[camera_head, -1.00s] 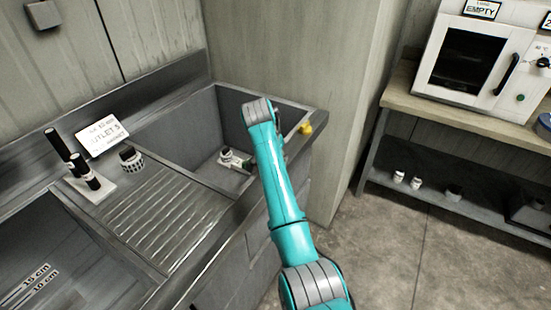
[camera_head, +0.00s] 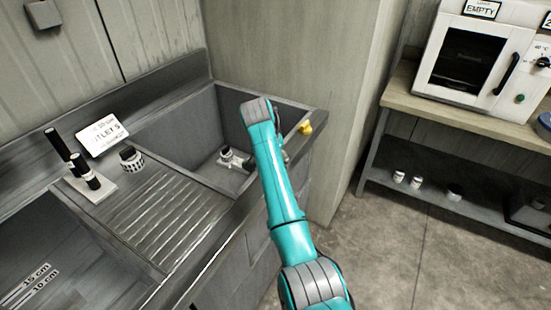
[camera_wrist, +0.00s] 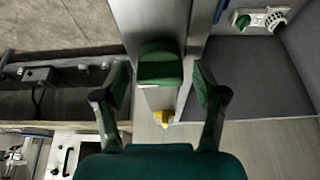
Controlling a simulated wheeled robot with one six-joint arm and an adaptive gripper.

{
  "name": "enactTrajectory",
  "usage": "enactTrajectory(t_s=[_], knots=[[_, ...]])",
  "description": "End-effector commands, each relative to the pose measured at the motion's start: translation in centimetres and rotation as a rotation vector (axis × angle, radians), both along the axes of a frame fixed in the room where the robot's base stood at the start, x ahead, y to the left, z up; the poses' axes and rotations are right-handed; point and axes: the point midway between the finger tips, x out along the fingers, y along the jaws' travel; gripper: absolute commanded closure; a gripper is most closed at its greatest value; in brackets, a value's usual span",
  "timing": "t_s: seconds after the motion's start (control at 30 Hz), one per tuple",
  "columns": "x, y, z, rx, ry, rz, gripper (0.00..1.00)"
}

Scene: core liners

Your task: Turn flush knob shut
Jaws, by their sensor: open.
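In the wrist view a green knob-like block (camera_wrist: 160,68) sits on the grey front rim of the sink, between my fingers. My gripper (camera_wrist: 160,88) is open, with one finger on each side of it; I cannot tell whether either touches it. A small yellow knob (camera_head: 306,128) stands at the right end of the rim, and it also shows in the wrist view (camera_wrist: 163,118) below the green one. No label tells which is the flush knob.
The deep sink basin (camera_head: 205,125) holds a pale green-and-white fitting (camera_head: 235,159). A ribbed drainboard (camera_head: 165,210) lies to its left, with a dark-topped cylinder (camera_head: 131,158) and an outlets sign (camera_head: 101,135). A bench (camera_head: 440,110) with an oven (camera_head: 475,58) stands right.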

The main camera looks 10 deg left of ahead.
Motion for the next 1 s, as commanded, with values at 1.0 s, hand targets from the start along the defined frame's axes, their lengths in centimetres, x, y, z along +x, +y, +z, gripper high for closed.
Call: enactTrajectory(t_s=[1.0], knots=[[-4.3,1.7,11.0,0.000,0.000,0.000,0.29]])
